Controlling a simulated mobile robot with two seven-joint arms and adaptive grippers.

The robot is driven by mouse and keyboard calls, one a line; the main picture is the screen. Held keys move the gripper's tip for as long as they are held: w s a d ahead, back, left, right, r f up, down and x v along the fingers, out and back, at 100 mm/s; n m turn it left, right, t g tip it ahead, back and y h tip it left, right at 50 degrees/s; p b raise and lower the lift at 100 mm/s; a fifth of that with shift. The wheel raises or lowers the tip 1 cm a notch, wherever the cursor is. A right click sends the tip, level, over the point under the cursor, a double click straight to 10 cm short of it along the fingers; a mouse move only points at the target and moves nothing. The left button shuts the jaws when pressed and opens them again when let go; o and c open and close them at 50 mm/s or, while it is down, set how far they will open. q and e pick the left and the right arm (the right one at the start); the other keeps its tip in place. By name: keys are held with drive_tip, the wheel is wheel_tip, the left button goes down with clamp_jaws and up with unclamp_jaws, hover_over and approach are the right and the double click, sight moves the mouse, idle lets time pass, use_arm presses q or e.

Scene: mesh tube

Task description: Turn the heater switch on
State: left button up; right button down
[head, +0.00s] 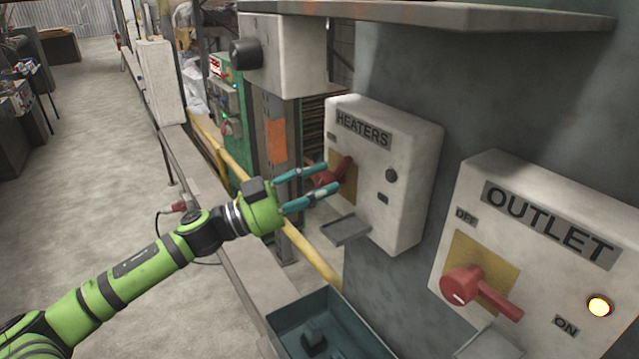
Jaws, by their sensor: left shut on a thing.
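The heaters box (388,205) is a white box with a "HEATERS" label, on the grey panel at centre right. Its red rotary switch (347,168) sits on a yellow plate on the box's left face. My left gripper (325,180) reaches in from the left, with its teal fingers on either side of the red switch handle and shut on it. The fingers hide part of the handle, so its exact setting is hard to read. My right gripper is not in view.
A dark teal tray (335,300) lies below. A shelf (430,14) overhangs the boxes. Open floor (100,180) lies at left.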

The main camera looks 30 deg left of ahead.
use_arm(q)
drive_tip(key=m+g, duration=0.1)
drive_tip(key=m, duration=0.1)
drive_tip(key=r+m+p, duration=0.1)
drive_tip(key=m, duration=0.1)
drive_tip(key=shift+m+g, duration=0.3)
drive_tip(key=shift+g, duration=0.1)
drive_tip(key=m+g+p, duration=0.1)
drive_tip(key=m, duration=0.1)
drive_tip(key=shift+m, duration=0.4)
drive_tip(key=m+g+p, duration=0.1)
drive_tip(key=m+p, duration=0.1)
drive_tip(key=m, duration=0.2)
drive_tip(key=shift+y, duration=0.4)
drive_tip(key=shift+f+m, duration=0.1)
drive_tip(key=shift+m, duration=0.2)
drive_tip(key=shift+f+g, duration=0.2)
drive_tip(key=shift+g, duration=0.1)
drive_tip(key=o, duration=1.1)
drive_tip(key=shift+s+d+r, duration=0.1)
drive_tip(key=shift+s+d, duration=0.1)
